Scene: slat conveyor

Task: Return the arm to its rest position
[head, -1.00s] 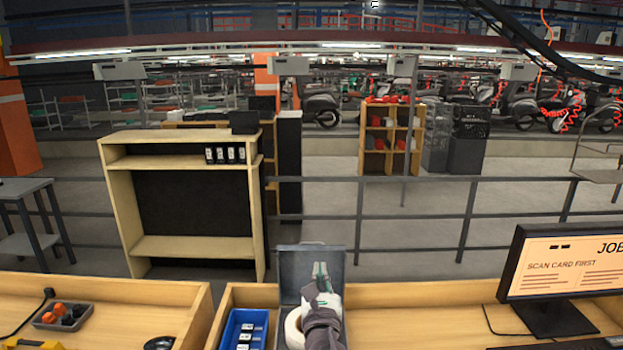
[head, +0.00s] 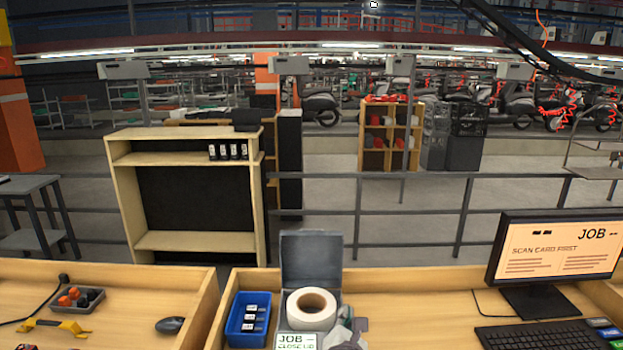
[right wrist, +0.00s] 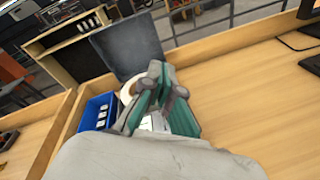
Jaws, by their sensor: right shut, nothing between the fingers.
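My right gripper (head: 352,328) shows at the bottom middle of the head view, partly cut off by the frame edge. It is just right of the tape roll and card and holds nothing. In the right wrist view its fingers (right wrist: 158,75) are closed together, with green pads, in front of the open grey box and the roll. My left gripper is not in the head view.
An open grey box (head: 312,262) stands on the desk with a white roll (head: 293,308) at it. A job card (head: 296,341) lies in front. A blue bin (head: 236,333) is at left, a monitor (head: 550,262) and keyboard (head: 540,337) at right. Desk between is clear.

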